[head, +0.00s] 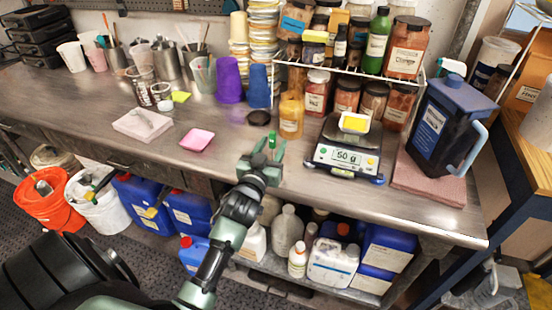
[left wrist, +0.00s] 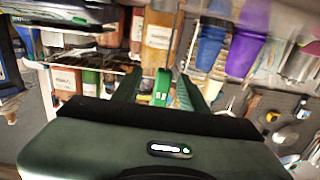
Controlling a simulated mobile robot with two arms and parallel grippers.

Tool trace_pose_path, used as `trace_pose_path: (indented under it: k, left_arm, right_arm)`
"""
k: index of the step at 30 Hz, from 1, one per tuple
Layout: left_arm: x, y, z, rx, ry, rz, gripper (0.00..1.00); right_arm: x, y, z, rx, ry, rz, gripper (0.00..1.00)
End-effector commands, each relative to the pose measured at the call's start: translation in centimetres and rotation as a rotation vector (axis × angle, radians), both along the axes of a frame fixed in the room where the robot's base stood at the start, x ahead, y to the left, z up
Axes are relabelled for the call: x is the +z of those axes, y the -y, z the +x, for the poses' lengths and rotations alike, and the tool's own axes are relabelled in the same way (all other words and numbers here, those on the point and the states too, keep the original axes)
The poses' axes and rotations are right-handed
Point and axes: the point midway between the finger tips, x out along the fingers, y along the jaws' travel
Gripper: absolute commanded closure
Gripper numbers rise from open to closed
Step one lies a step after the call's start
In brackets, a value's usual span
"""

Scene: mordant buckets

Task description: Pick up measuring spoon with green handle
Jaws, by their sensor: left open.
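In the left wrist view the green handle (left wrist: 161,88) stands between the two fingers of my left gripper, with a visible gap on each side. My left gripper (head: 264,154) is open; its fingers (left wrist: 160,78) point toward the bench. The spoon's bowl is not clearly visible. My right gripper is not in view.
A scale (head: 345,152) reading 50 g holds a yellow tray (head: 354,123). A dark round dish (head: 259,117) and an amber jar (head: 291,115) stand behind the handle. A blue-black jug (head: 447,125) stands right.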

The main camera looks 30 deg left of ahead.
Motion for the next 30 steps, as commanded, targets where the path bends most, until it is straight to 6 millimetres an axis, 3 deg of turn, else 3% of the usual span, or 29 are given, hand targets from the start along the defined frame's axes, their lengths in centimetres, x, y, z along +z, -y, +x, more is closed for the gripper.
trace_pose_path:
  k: [7, 17, 22, 30]
  left_arm:
    - [0.6, -1.3, 3.4, 0.000, 0.001, 0.001, 0.57]
    - [0.4, -1.5, 4.1, 0.000, 0.000, 0.001, 0.57]
    - [0.4, -1.5, 4.1, 0.000, 0.000, 0.001, 1.00]
    - [0.4, -1.5, 4.1, 0.000, -0.001, 0.001, 1.00]
  right_arm:
    - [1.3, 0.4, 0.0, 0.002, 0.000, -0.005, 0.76]
    - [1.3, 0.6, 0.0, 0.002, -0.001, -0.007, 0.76]
    - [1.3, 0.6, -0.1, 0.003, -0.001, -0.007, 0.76]
    - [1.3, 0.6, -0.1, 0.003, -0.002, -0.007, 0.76]
